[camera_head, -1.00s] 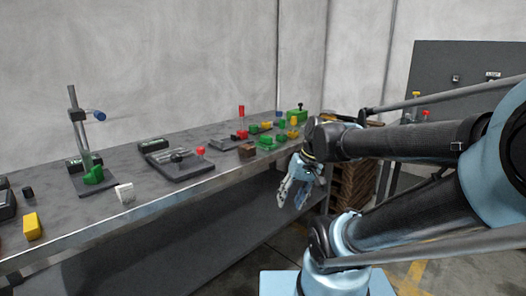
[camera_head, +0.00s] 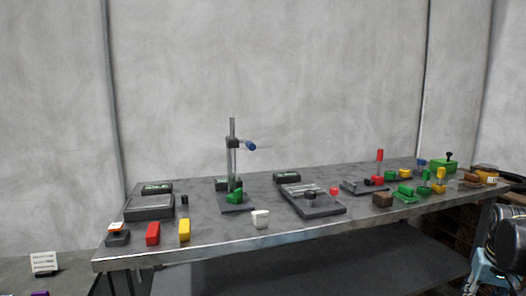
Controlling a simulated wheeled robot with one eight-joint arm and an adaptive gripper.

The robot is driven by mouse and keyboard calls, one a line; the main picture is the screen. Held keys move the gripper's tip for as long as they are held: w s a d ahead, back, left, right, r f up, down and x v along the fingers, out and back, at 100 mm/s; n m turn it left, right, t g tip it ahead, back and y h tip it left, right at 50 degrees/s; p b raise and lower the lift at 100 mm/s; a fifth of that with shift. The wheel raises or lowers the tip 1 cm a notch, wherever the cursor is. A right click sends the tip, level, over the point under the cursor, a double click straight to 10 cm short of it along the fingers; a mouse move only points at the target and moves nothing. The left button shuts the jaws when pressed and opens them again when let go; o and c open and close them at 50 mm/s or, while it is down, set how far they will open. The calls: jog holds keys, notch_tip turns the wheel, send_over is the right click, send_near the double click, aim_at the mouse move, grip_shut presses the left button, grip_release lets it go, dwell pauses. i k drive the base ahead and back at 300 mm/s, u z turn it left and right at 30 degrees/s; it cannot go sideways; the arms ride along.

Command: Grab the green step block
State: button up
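A small green block (camera_head: 235,191) with what looks like a stepped outline sits on the dark base of the upright post stand, left of the bench's middle. Other green pieces lie toward the right end: a low green piece (camera_head: 405,192) near a brown block, and a larger green box with a black knob (camera_head: 443,166) at the back. Which of these is the step block I cannot tell for sure. Part of my arm shows at the right edge. My gripper is not in view, and no gripper is near the green pieces.
The grey bench (camera_head: 262,237) runs across the view. The metal post (camera_head: 232,140) rises behind the small green block. A white piece (camera_head: 260,220), a yellow block (camera_head: 184,230) and a red block (camera_head: 153,234) lie along the front edge. A dark fixture (camera_head: 315,202) stands right of the post.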

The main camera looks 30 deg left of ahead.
aim_at(236, 198)
jog(key=z, duration=1.95)
jog(key=k, duration=1.85)
jog(key=u, duration=2.5)
